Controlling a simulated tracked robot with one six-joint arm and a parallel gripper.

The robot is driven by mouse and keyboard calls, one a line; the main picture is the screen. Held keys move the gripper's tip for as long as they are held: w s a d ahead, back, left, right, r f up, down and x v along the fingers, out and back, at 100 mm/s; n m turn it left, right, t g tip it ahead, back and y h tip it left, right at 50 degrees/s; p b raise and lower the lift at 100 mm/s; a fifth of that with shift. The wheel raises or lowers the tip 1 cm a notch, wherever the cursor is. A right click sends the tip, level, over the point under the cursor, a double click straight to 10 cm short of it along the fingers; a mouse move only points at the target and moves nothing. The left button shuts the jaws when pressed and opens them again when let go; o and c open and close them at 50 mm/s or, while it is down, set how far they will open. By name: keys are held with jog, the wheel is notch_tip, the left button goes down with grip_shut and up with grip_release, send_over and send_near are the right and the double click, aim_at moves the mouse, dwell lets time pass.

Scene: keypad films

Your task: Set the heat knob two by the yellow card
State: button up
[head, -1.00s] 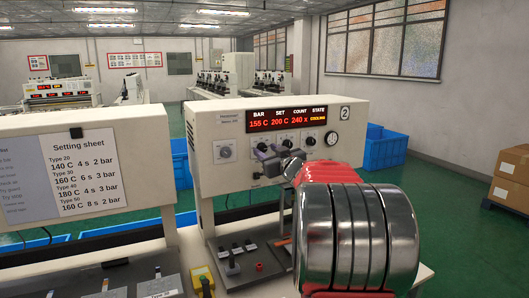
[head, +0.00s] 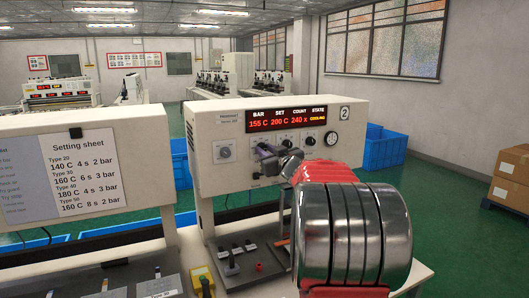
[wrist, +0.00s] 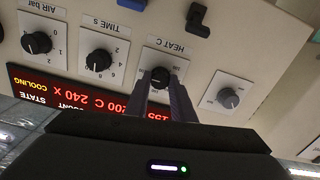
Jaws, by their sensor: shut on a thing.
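The heat knob (wrist: 160,78) is black, on a white plate marked HEAT C, upside down in the wrist view. My gripper (wrist: 160,84) is shut on it, one finger on each side. In the head view my gripper (head: 266,158) is at the front of press 2 (head: 213,178) and hides the heat knob. The display (head: 286,119) reads bar 155 C, set 200 C, count 240 and state cooling. The knob's exact pointer angle is too small to read. I cannot make out a yellow card; a yellow block (head: 198,277) sits at the press's left foot.
A time knob (wrist: 98,60) and an air knob (wrist: 37,42) sit beside the heat knob, with another knob (wrist: 228,98) on its other side. A white setting sheet (head: 85,175) hangs on the left machine. Blue bins (head: 385,147) stand behind.

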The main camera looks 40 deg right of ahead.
jog(key=shift+a, duration=0.15)
grip_shut()
jog(key=shift+n, duration=0.4)
jog(key=n, duration=1.2)
jog(key=shift+w+a+n, duration=0.1)
jog(key=shift+n, duration=0.2)
jog(key=shift+f+n, duration=0.1)
jog(key=shift+n, duration=2.2)
